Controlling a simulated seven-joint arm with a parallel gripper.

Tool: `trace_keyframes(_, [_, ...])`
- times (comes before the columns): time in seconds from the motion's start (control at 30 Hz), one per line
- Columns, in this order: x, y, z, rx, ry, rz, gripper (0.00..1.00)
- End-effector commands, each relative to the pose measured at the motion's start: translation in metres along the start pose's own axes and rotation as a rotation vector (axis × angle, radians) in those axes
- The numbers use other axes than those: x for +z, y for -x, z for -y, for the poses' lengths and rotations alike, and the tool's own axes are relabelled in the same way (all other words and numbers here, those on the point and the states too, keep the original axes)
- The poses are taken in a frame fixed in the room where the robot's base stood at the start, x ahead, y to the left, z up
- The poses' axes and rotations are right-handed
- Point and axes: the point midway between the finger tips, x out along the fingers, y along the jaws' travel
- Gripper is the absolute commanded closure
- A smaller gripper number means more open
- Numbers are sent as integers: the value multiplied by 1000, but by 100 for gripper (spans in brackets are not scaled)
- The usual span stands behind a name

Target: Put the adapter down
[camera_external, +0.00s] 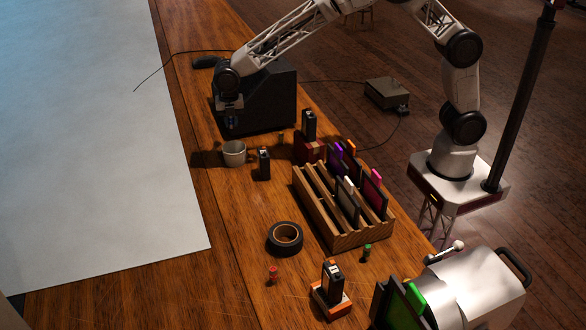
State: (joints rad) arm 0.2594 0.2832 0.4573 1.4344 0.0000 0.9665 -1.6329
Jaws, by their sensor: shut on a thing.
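My gripper (230,113) points down in front of the left side of a black box-shaped device (266,98) at the far end of the wooden desk. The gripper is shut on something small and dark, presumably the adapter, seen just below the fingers. Its shape is too small and dark to make out. I cannot tell whether it touches the desk or the device.
A metal cup (234,153) and black upright blocks (264,163) stand nearby. A slotted wooden rack (335,210) holds several coloured cards. A tape roll (285,238), an orange-based block (331,290) and a silver machine (465,290) are nearer. A white sheet (90,140) lies left.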

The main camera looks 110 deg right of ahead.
Motion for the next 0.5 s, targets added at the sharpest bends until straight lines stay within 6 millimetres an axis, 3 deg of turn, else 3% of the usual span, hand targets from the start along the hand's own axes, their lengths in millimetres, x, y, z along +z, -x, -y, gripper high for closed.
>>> trace_keyframes(0.5, [0,-34,0,-1,0,0,100])
